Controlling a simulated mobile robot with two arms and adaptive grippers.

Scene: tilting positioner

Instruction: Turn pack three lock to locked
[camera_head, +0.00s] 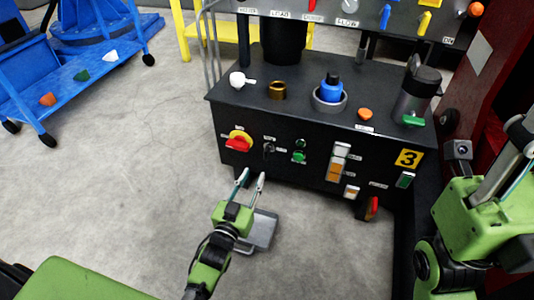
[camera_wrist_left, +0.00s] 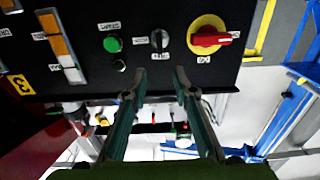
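A small black rotary switch (camera_head: 268,148) sits on the front of the black console, between a red-on-yellow rotary handle (camera_head: 239,141) and a green button (camera_head: 299,157). It also shows in the left wrist view (camera_wrist_left: 159,40), with small white labels I cannot read surely; it looks like the lock. My left gripper (camera_head: 253,174) is open and empty just below and in front of this switch. In the left wrist view its two fingertips (camera_wrist_left: 160,77) are apart, in line below the switch, not touching it. My right arm (camera_head: 472,215) shows at the right edge; its finger opening cannot be made out.
The console top (camera_head: 313,108) carries a blue knob (camera_head: 331,87), a brass ring (camera_head: 277,90), an orange button (camera_head: 365,114) and a grey lever with a green base. A yellow "3" plate (camera_head: 408,158) is at front right. A blue cart (camera_head: 62,80) stands left.

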